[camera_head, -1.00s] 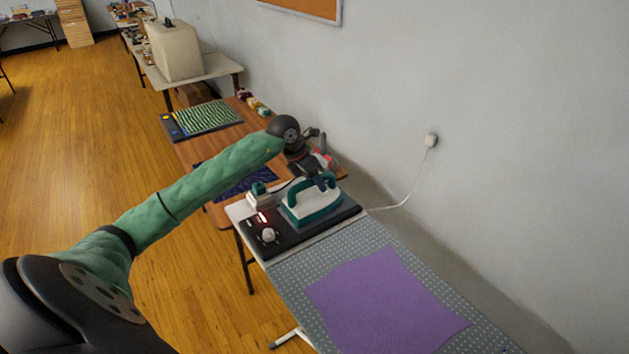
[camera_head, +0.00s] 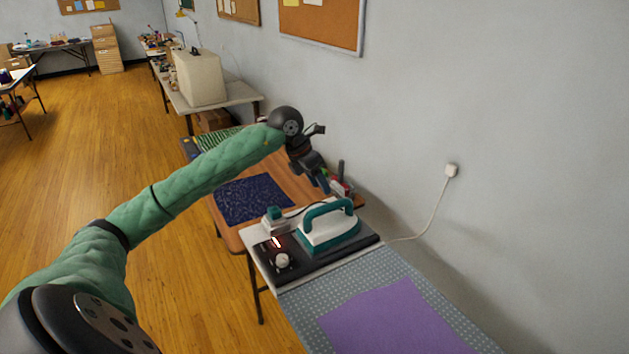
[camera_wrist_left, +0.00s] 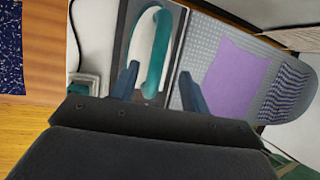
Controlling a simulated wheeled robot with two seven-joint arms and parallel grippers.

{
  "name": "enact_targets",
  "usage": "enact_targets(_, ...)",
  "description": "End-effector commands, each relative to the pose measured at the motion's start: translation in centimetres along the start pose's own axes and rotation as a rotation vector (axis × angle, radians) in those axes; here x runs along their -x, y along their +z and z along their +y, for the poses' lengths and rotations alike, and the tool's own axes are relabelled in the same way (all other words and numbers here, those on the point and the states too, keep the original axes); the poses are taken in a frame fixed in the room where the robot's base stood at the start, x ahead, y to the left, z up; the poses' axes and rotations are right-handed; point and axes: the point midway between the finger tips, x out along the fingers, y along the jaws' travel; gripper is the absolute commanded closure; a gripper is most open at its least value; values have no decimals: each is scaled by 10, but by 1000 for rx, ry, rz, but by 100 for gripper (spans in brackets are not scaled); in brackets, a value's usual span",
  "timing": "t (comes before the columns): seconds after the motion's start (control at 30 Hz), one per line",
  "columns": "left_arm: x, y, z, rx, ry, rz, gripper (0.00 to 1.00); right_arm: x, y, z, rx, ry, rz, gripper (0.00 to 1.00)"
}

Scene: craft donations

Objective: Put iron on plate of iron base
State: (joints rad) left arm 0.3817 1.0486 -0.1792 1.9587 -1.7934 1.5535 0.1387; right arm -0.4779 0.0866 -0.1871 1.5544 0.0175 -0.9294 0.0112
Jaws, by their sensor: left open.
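The iron (camera_head: 330,226), white and teal with a teal handle, sits flat on the dark plate of the iron base (camera_head: 318,262) at the end of the ironing board. The base has a lit red display and a white knob. My left gripper (camera_head: 325,183) is open and empty, above and just behind the iron. In the left wrist view, the iron (camera_wrist_left: 150,52) shows beyond the open fingers (camera_wrist_left: 158,85), with its handle between them in the picture. I cannot tell whether anything touches the handle. My right gripper is not in view.
A purple cloth (camera_head: 395,320) lies on the dotted ironing board (camera_head: 365,283). A wooden table (camera_head: 235,234) with a dark speckled cloth (camera_head: 253,198) stands behind. A cord runs to the wall socket (camera_head: 451,170) at the right.

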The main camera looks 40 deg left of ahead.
Motion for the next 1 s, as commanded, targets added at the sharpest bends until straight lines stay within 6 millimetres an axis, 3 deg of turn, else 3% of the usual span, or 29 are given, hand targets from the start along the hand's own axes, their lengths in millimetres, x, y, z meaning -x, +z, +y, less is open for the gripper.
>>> enact_targets(0.3, 25, 0, 0, -1, 0, -1, 54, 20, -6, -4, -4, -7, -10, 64)
enact_targets(1.0, 26, 0, 0, 0, 0, -1, 54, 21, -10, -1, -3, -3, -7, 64)
